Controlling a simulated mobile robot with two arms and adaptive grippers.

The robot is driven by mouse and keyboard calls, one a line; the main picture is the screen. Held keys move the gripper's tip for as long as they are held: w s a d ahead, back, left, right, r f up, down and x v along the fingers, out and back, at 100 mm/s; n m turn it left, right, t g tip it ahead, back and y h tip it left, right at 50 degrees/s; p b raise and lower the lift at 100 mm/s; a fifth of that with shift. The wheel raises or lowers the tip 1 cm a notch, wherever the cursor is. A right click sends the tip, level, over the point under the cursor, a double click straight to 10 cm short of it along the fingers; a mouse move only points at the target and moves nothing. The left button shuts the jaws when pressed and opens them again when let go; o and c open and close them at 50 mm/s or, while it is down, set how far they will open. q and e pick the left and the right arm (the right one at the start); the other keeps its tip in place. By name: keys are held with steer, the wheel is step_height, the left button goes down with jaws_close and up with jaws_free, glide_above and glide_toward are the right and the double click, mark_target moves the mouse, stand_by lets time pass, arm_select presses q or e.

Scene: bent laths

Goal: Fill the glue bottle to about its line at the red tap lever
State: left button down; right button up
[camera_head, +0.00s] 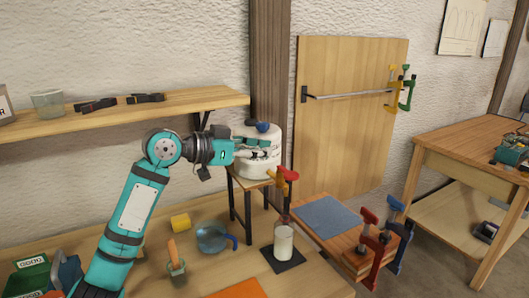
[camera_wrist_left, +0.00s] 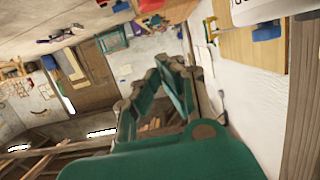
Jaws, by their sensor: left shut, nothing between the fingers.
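A white glue keg (camera_head: 262,163) with a blue cap stands on a small dark-legged stand. Its tap (camera_head: 282,184) is at the lower right, with the red tap lever (camera_head: 289,174) on top. The glue bottle (camera_head: 283,244) stands upright on a dark mat (camera_head: 292,262) below the tap. Its lower part looks white and its upper part is hard to make out; I cannot tell its line. My left gripper (camera_head: 268,146) is shut and empty, in front of the keg and above and left of the lever. Its teal fingers also show in the left wrist view (camera_wrist_left: 170,88). My right gripper is not in view.
Red and blue clamps (camera_head: 370,243) hold boards with a blue-grey sheet (camera_head: 327,216) right of the bottle. A shelf (camera_head: 190,104) runs behind my arm.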

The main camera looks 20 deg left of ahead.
arm_select(q)
steer(key=p, duration=0.3)
glide_above(288, 179)
steer(key=shift+f, duration=0.7)
step_height(288, 179, down, 3)
steer(key=shift+w+r, duration=0.1)
steer(key=shift+a+f, duration=0.1)
steer(key=shift+f, duration=0.7)
steer(key=shift+f, duration=0.1)
steer(key=shift+f+m, duration=0.15)
steer(key=shift+m, duration=0.15)
